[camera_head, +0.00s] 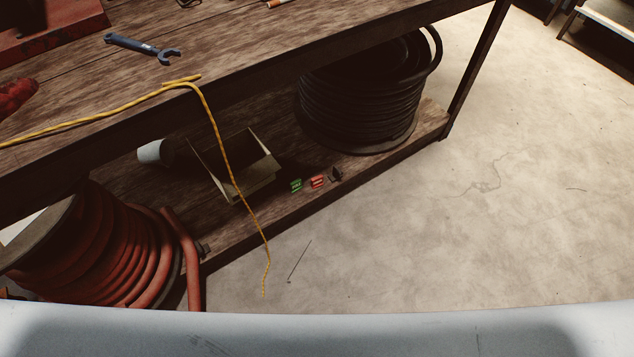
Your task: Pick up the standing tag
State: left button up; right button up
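Two small tag-like pieces, one green (296,185) and one red (318,182), are on the front edge of the lower wooden shelf. A small dark piece (336,174) is just right of the red one and seems to stand upright. The pieces are too small to tell for sure which is a standing tag. Neither of my grippers is in view.
An open cardboard box (252,177) is left of the pieces, with a white cup (151,152) farther left. A black hose reel (355,100) stands behind. A red hose coil (110,250) is at left. A yellow cord (222,140) hangs from the workbench (250,65). The floor (480,220) at right is mostly clear.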

aim_at(316, 181)
jog(key=i+l+u, duration=0.1)
jog(key=i+l, duration=0.15)
jog(key=i+l+u, duration=0.15)
jog(key=i+l, duration=0.15)
jog(key=i+l+u, duration=0.1)
jog(key=l, duration=0.4)
jog(key=i+l+u, duration=0.1)
jog(key=i+l, duration=0.25)
jog(key=i+l+u, duration=0.15)
jog(key=l, duration=0.3)
jog(key=i, duration=0.05)
